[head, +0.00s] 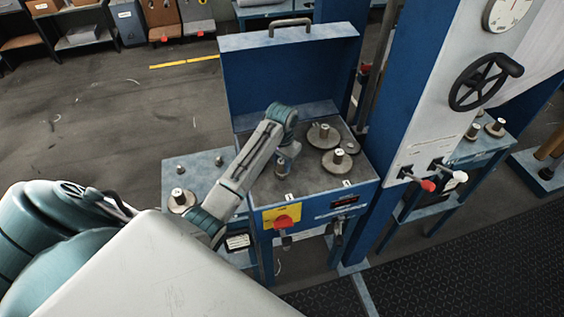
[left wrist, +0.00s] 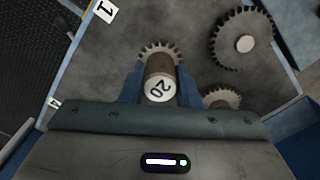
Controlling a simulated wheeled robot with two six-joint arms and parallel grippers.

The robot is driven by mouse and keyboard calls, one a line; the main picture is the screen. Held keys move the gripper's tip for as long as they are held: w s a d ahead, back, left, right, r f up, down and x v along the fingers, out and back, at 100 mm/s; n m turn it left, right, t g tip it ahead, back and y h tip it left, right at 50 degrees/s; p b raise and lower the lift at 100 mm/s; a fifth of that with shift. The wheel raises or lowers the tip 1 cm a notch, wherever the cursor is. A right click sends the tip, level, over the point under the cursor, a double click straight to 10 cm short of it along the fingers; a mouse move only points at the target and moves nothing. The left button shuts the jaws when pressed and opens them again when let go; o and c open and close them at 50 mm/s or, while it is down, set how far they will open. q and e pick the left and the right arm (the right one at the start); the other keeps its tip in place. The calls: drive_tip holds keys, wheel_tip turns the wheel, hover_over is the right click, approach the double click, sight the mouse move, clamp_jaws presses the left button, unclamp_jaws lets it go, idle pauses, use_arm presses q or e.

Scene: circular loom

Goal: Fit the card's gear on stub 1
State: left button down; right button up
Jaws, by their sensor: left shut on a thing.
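My left gripper (head: 284,160) is over the front left part of the open blue box's grey top (head: 262,186). In the left wrist view its blue fingers are shut on the brown hub of a small toothed gear marked 20 (left wrist: 160,88). Two hubbed gears, a rear one (head: 323,135) and a front one (head: 341,158), sit on the box's right side. A tag reading 1 (left wrist: 106,11) is at the box edge in the left wrist view. I cannot pick out stub 1 itself or read any card. My right gripper is not in view.
The box's raised lid (head: 290,75) stands behind the gears. A side table at the left holds another gear (head: 180,201) and two small metal pegs. A blue post and a white panel with a handwheel (head: 485,82) rise at the right.

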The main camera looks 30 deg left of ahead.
use_arm(q)
drive_tip(key=shift+f, duration=0.15)
drive_tip(key=shift+f, duration=0.5)
drive_tip(key=c, duration=1)
unclamp_jaws()
